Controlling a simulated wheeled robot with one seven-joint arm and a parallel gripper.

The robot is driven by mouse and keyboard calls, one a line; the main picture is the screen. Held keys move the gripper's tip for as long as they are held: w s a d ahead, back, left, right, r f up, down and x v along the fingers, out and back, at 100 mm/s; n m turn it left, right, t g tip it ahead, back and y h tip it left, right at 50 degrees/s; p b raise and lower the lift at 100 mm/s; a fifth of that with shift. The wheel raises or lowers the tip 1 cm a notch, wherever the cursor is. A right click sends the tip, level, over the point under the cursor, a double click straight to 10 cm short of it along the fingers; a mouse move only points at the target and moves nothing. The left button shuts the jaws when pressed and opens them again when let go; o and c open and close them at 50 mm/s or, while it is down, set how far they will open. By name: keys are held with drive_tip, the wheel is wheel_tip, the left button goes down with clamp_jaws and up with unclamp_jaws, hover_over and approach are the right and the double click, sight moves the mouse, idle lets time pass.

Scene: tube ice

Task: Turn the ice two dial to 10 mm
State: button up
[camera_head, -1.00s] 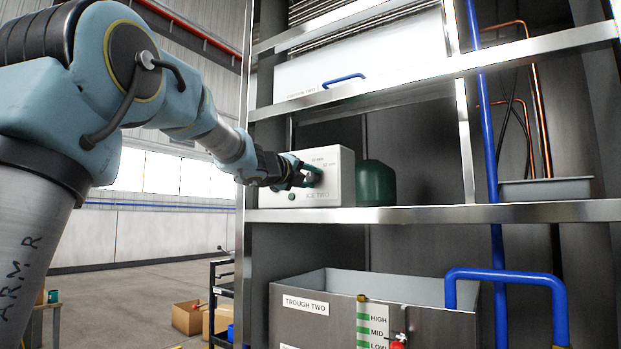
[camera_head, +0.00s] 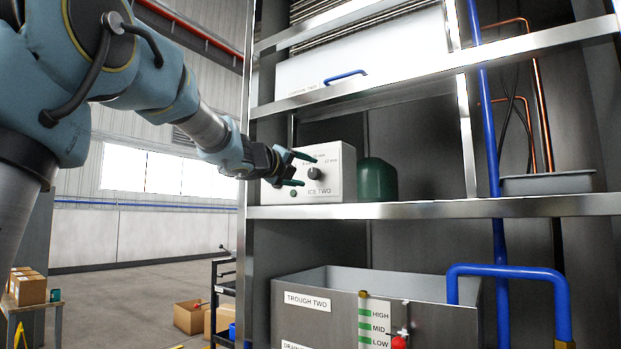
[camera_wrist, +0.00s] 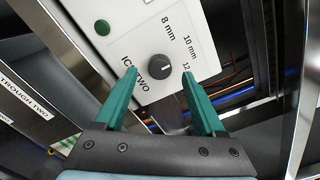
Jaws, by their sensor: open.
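The ice two box (camera_head: 335,165) is white and stands on the metal shelf. Its round black dial (camera_head: 314,174) is on the front face and also shows in the wrist view (camera_wrist: 159,66). A light pointer mark on the dial points roughly right in the wrist view, toward the 10 mm (camera_wrist: 190,46) and 12 labels' side; I cannot tell exactly which it meets. The 8 mm label (camera_wrist: 168,28) is above the dial there. My gripper (camera_wrist: 158,72) is open, its green fingers apart on either side of the dial in the picture, drawn back and holding nothing.
A green button (camera_wrist: 102,27) is on the box face. A dark green canister (camera_head: 376,186) stands right of the box. The shelf edge (camera_head: 430,209) runs below, with the trough two bin (camera_head: 310,320) under it. A blue pipe (camera_head: 487,120) stands to the right.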

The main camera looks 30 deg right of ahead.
drive_tip(key=b+v, duration=0.1)
drive_tip(key=v, duration=0.5)
drive_tip(key=shift+a, duration=0.35)
drive_tip(key=shift+s, duration=0.1)
drive_tip(key=w+a+f+n+t+y, duration=0.4)
drive_tip(key=w+a+f+n+y, duration=0.35)
drive_tip(key=a+f+n, duration=0.65)
drive_tip(key=a+f+n+g+y, duration=0.2)
drive_tip(key=a+f+n+y, duration=0.5)
drive_tip(key=f, duration=0.8)
drive_tip(key=s+a+f+n+g, duration=0.4)
drive_tip(key=s+a+f+n, duration=0.3)
drive_tip(key=s+f, duration=0.3)
drive_tip(key=s+a+f+n+g+y, duration=0.1)
drive_tip(key=s+a+f+n+g, duration=0.4)
drive_tip(key=s+f, duration=0.5)
drive_tip(key=s+a+n, duration=0.2)
drive_tip(key=n, duration=0.1)
drive_tip(key=shift+a+f+p, duration=0.25)
drive_tip(key=shift+a+p, duration=0.05)
